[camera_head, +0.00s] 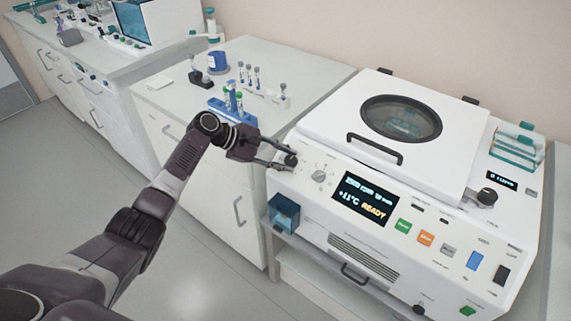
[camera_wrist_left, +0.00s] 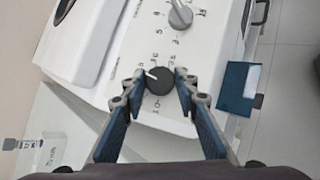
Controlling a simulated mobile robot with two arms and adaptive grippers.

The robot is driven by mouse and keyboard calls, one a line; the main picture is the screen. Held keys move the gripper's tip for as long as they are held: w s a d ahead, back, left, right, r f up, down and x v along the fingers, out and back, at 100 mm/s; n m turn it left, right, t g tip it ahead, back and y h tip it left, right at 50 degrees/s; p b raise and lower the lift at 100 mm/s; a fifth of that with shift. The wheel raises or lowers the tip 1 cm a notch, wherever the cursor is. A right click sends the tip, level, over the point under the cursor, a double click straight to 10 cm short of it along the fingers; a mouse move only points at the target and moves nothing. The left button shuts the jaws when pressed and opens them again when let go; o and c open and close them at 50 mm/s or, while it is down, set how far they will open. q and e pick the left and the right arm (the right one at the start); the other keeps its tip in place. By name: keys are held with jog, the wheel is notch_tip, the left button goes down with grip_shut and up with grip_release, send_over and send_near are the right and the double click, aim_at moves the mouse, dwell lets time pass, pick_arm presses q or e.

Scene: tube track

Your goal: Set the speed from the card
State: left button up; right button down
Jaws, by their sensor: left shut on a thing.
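The white centrifuge (camera_head: 330,130) stands at the right with its lid shut. Its dark screen (camera_head: 365,198) shows two lines, the lower one reading a temperature and READY; the upper line is blurred. My left gripper (camera_head: 280,156) is shut on the black dial (camera_wrist_left: 159,82) at the left end of the front panel, a finger on each side. The dial has a white pointer mark and printed numbers around it. A second, grey dial (camera_head: 319,176) is beside it, also in the wrist view (camera_wrist_left: 180,15). A white card (camera_wrist_left: 54,150) with unreadable print shows at lower left there.
A blue tube rack (camera_head: 230,112) and several capped tubes stand on the bench behind my left gripper. A blue box (camera_head: 284,212) sits below the dials. Coloured buttons (camera_head: 425,238) line the panel at right. The floor at left is clear.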

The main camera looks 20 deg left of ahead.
pick_arm(q)
jog(key=m+g+b, duration=0.1)
jog(key=m, duration=0.1)
jog(key=m+g+y+b, duration=0.1)
jog(key=m+g, duration=0.1)
jog(key=m, duration=0.1)
jog(key=shift+w+m, duration=0.2)
jog(key=shift+m, duration=0.1)
jog(key=m+g+y+b, duration=0.1)
jog(key=m, duration=0.1)
jog(key=m+y+b, duration=0.1)
jog(key=m, duration=0.2)
jog(key=shift+d+r+g, duration=0.15)
jog(key=shift+d+g, duration=0.05)
jog(key=shift+g, duration=0.2)
jog(key=shift+m+y, duration=0.6)
jog(key=shift+m, duration=0.2)
jog(key=shift+d+r+m+g+y, duration=0.15)
jog(key=shift+m+g+y, duration=0.15)
jog(key=shift+m+y, duration=0.35)
jog(key=shift+w+m+y+p, duration=0.1)
jog(key=shift+m+y+p, duration=0.6)
jog(key=shift+m, duration=0.95)
jog(key=o, duration=1.1)
jog(key=shift+o, duration=0.2)
